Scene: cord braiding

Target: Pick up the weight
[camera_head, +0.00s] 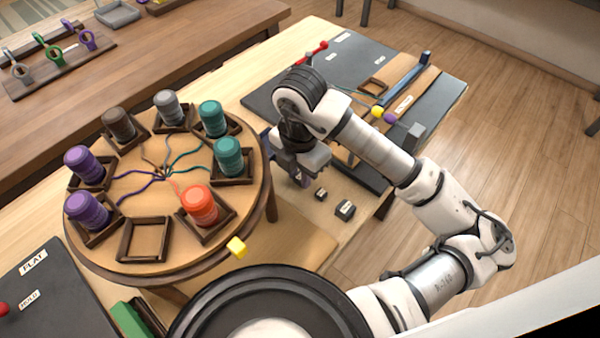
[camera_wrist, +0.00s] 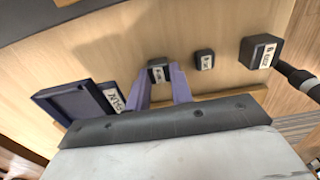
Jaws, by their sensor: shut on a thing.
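My gripper (camera_wrist: 162,85) is shut on a small dark weight (camera_wrist: 158,64) with a pale label, which sits between its two purple fingers. I cannot tell whether the weight still touches the wooden surface. Two other dark labelled weights stand to the right in the wrist view: a small one (camera_wrist: 204,60) and a larger one (camera_wrist: 260,52). The head view also shows the small one (camera_head: 320,194) and the larger one (camera_head: 345,210).
A dark tray labelled PAN (camera_wrist: 75,105) lies left of my gripper. The round table (camera_head: 130,262), close on the left, carries several coloured bobbins in square holders, one holder (camera_head: 143,240) empty. A dark board (camera_head: 350,55) lies behind.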

